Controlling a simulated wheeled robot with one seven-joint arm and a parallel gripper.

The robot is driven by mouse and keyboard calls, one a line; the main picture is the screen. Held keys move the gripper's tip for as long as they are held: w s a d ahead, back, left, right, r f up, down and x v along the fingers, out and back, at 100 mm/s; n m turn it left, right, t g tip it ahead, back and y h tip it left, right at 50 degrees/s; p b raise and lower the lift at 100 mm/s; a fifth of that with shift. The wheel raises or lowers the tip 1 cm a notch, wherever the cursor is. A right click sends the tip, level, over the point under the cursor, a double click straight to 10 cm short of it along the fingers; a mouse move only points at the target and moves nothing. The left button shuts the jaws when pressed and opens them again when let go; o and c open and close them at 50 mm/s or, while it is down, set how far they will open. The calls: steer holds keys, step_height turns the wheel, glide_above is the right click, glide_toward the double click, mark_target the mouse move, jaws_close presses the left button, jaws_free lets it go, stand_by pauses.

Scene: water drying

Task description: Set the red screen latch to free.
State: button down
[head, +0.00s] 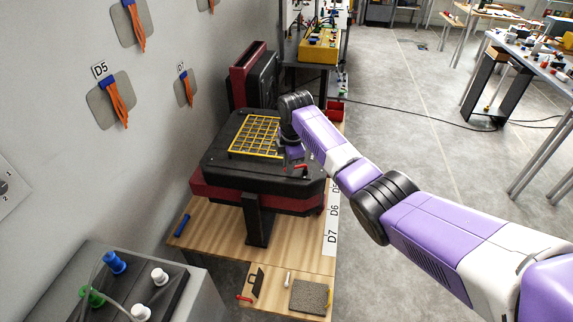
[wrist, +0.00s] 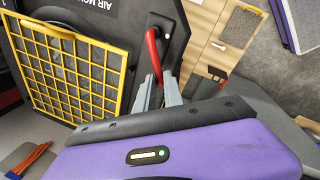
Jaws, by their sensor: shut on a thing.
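The red screen latch (wrist: 152,46) is a curved red lever on a black plate beside the yellow screen frame. It also shows in the head view (head: 301,166) as a small red bar at the right of the black machine top. My gripper (wrist: 158,82) is shut on the lever's free end, with a grey finger on each side of it. The lever's pivot end, near a small white dot, is clear of the fingers. The yellow grid screen (wrist: 65,72) lies flat in the machine top (head: 222,152). In the head view my wrist hides part of the gripper.
The machine stands on a wooden table (head: 205,228) against a wall with orange-tasselled pads (head: 110,100). A grey sponge-like block (head: 309,297) and small tools lie at the table's front. A yellow box (head: 319,46) stands behind. Open floor lies to the right.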

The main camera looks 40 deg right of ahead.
steer(key=shift+a, duration=0.1)
steer(key=c, duration=1.5)
jaws_free()
steer(key=shift+o, duration=0.2)
step_height(320, 180, up, 8)
steer(key=s, duration=0.1)
steer(key=shift+s+a+f+b, duration=0.2)
steer(key=shift+a+b, duration=0.1)
steer(key=shift+b, duration=0.1)
